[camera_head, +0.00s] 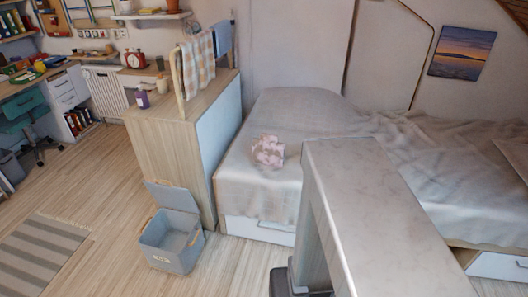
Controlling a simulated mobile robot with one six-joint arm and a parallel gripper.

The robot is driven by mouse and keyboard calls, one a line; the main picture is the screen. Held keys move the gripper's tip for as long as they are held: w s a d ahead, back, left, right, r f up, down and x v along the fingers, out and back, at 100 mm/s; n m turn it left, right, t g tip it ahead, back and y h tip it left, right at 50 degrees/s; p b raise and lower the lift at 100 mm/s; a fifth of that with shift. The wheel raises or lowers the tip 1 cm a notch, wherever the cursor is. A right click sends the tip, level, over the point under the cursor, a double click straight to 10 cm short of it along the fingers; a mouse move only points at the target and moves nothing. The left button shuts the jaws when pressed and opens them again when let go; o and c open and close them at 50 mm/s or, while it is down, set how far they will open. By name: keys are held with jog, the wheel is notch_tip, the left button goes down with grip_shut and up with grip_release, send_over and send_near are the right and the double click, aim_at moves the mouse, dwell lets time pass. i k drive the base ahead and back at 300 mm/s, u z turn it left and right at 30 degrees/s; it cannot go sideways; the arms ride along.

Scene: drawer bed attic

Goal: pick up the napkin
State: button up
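A small crumpled pink-and-white patterned cloth, which looks like the napkin (268,151), lies on the grey bed (250,184). It is near the bed's left side, below the pillow area. Nothing covers it in this view. My gripper is not in view, so its place relative to the napkin does not show.
A long pale slab-topped piece (375,205) stands in the foreground, hiding part of the bed. A wooden cabinet (160,150) with a rail and hanging checked cloth (198,64) stands left of the bed. An open grey box (168,262) sits on the floor.

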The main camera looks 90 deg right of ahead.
aim_at(266, 150)
jog(key=u, duration=0.15)
jog(key=k, duration=1.5)
jog(key=z, duration=0.75)
jog(key=i, duration=1)
jog(key=z, duration=0.05)
